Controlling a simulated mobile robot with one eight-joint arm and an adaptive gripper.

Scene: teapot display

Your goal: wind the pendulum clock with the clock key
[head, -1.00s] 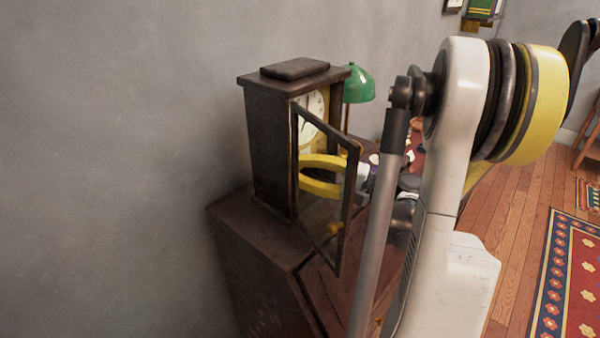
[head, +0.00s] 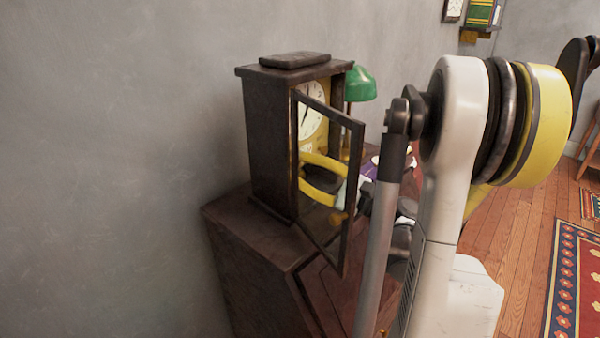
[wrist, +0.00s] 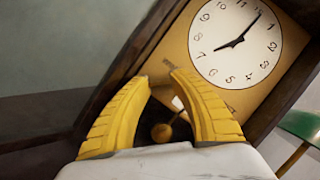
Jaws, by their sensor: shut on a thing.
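The dark wooden pendulum clock (head: 270,150) stands against the wall on a brown cabinet, its glass door (head: 350,200) swung open. Its white dial (wrist: 235,42) is tilted in the wrist view, with a round brass pendulum bob (wrist: 162,132) below. My gripper (wrist: 161,76) has its yellow fingertips near the lower left of the dial, inside the case front. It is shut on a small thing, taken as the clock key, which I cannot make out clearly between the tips. In the head view my gripper (head: 302,174) shows partly through the door glass.
The brown cabinet (head: 240,225) carries the clock and a green-shaded lamp (head: 361,84) just behind it. The grey wall is close on the left. A patterned rug (head: 575,280) lies on the wooden floor at right.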

